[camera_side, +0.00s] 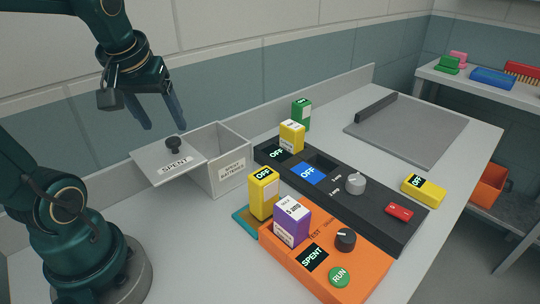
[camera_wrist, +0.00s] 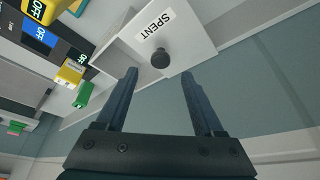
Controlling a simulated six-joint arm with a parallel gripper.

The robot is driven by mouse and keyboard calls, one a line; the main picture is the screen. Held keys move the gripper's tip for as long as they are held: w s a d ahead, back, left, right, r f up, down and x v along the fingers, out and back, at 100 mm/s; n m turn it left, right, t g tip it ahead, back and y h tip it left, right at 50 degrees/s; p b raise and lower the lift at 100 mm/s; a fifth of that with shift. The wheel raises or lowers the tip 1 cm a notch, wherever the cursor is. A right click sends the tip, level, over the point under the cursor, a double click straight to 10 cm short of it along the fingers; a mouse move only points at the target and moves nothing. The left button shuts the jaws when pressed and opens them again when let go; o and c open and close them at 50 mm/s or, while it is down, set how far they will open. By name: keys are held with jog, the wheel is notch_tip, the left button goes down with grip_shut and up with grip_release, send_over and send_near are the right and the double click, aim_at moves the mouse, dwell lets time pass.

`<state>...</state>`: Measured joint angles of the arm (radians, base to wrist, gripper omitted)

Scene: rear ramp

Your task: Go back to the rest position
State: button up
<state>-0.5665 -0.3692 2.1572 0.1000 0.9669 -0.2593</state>
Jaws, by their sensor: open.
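My gripper (camera_side: 162,113) hangs in the air above the grey spent bin (camera_side: 231,171), near the wall. Its two fingers are apart with nothing between them. In the wrist view my gripper (camera_wrist: 158,82) also shows spread, empty fingers. The bin's lid (camera_side: 150,169), marked SPENT, has a dark round knob (camera_side: 174,143) and sits slid to the left, so the box is partly uncovered. The lid (camera_wrist: 190,35) and knob (camera_wrist: 161,58) show beyond the fingertips in the wrist view. My gripper is apart from the lid and knob.
An orange tester (camera_side: 365,265) holds a purple block (camera_side: 291,222). A black panel (camera_side: 400,234) stands behind it. A grey mat (camera_side: 410,130) lies at the back right. A shelf (camera_side: 485,85) stands beyond.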

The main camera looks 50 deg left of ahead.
jog(key=shift+d+r, duration=0.1)
jog(key=shift+w+d+r, duration=0.1)
jog(key=shift+d, duration=0.2)
jog(key=s+d+f+m+t+h, duration=0.2)
jog(key=s+d+m+h, duration=0.1)
jog(key=d+m, duration=0.6)
jog(key=d, duration=0.4)
jog(key=shift+s, duration=0.35)
